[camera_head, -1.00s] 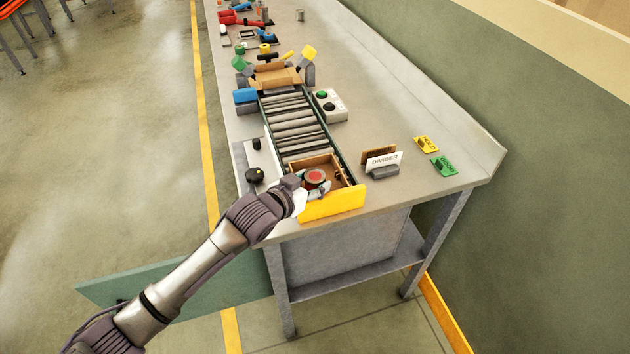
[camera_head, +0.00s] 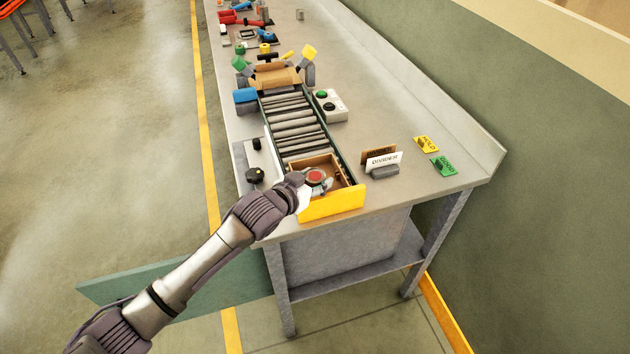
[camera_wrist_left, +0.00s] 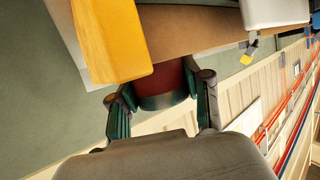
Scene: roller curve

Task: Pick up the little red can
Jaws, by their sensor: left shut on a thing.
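The little red can (camera_head: 315,176) shows its round red top in the head view, inside or just over the wooden tray (camera_head: 334,163) at the near end of the roller conveyor. My left gripper (camera_head: 317,184) reaches in from the left, shut on the can. In the left wrist view the can (camera_wrist_left: 163,85) shows a dark red side and a green lower band between the two fingers of my gripper (camera_wrist_left: 163,108). I cannot tell whether the can touches the tray floor. My right gripper is not in view.
A yellow stop plate (camera_head: 333,203) stands at the conveyor's near end, close to my gripper. The roller conveyor (camera_head: 293,122) runs away behind the tray. A divider sign (camera_head: 383,160) and yellow and green tags stand or lie to the right. The bench (camera_head: 410,105) has bare room at right.

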